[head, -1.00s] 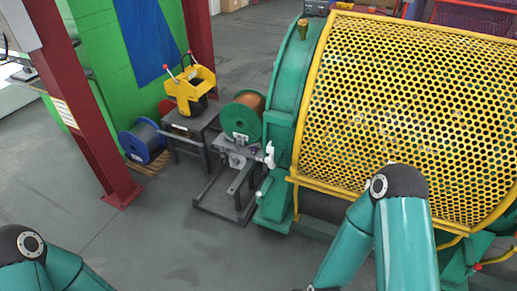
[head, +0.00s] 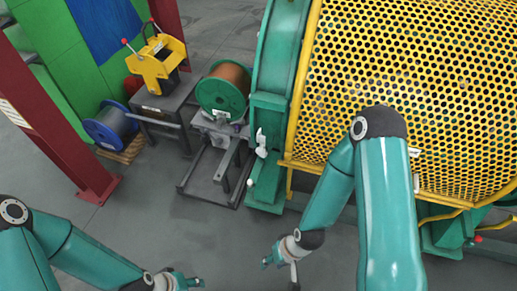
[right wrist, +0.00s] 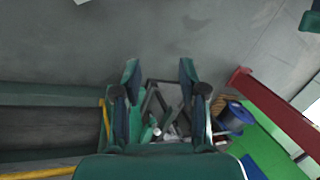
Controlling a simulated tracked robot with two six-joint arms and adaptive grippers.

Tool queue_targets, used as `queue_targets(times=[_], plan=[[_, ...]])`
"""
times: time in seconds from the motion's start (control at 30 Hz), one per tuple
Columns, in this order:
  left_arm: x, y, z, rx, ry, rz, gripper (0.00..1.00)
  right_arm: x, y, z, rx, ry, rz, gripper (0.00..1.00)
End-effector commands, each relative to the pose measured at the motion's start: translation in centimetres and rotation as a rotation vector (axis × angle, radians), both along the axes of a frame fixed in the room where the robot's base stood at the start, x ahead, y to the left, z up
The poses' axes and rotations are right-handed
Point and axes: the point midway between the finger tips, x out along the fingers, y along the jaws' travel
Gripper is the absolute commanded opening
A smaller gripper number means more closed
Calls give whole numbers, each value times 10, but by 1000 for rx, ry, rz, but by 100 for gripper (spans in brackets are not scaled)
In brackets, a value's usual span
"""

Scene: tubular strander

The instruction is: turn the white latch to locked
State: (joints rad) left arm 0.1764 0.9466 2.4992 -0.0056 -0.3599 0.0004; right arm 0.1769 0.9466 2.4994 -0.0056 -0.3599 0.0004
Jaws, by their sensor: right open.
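The white latch (head: 261,143) is a small white lever on the green machine frame, beside the lower left corner of the yellow perforated guard. In the head view it hangs roughly upright. My right gripper (head: 279,263) is below the latch in the picture and apart from it, empty. In the right wrist view my right gripper (right wrist: 159,75) has its two fingers wide apart with bare floor between their tips. A small white part shows low between the fingers there, but I cannot tell if it is the latch. My left gripper (head: 187,281) is at the bottom edge, far from the latch; its jaws are too small to judge.
The yellow perforated guard (head: 400,80) stands right of the latch. A copper-coloured spool (head: 228,82) on a low metal stand (head: 212,190) is to its left. A blue-flanged spool (head: 110,130) and a red post (head: 60,135) stand further left. Open grey floor lies in front.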

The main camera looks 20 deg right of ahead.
Motion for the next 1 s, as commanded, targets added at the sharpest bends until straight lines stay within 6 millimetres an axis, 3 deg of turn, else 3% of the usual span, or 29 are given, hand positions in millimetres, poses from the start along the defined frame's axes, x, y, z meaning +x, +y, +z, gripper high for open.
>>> queue_targets(times=[0.13,0.23,0.33,0.43,0.5,0.6,0.7,0.8,1.0], plan=[[0,0,-7,0,0,0,43,12,1,-7,-16,-38,-14,54],[0,0,-23,0,0,0,43,43,2,-21,-60,-137,-54,54],[0,0,-47,0,0,0,43,96,5,-35,-141,-313,-119,54],[0,0,-76,0,0,0,43,156,8,-37,-257,-546,-204,54],[0,0,-97,0,0,0,43,191,10,-27,-353,-720,-272,54],[0,0,-123,0,0,0,43,222,14,0,-497,-951,-369,54],[0,0,-144,0,0,0,43,231,20,31,-633,-1136,-457,54],[0,0,-157,0,-1,0,43,225,25,58,-744,-1262,-526,54],[0,0,-164,0,-1,0,43,216,28,86,-852,-1361,-590,54]])
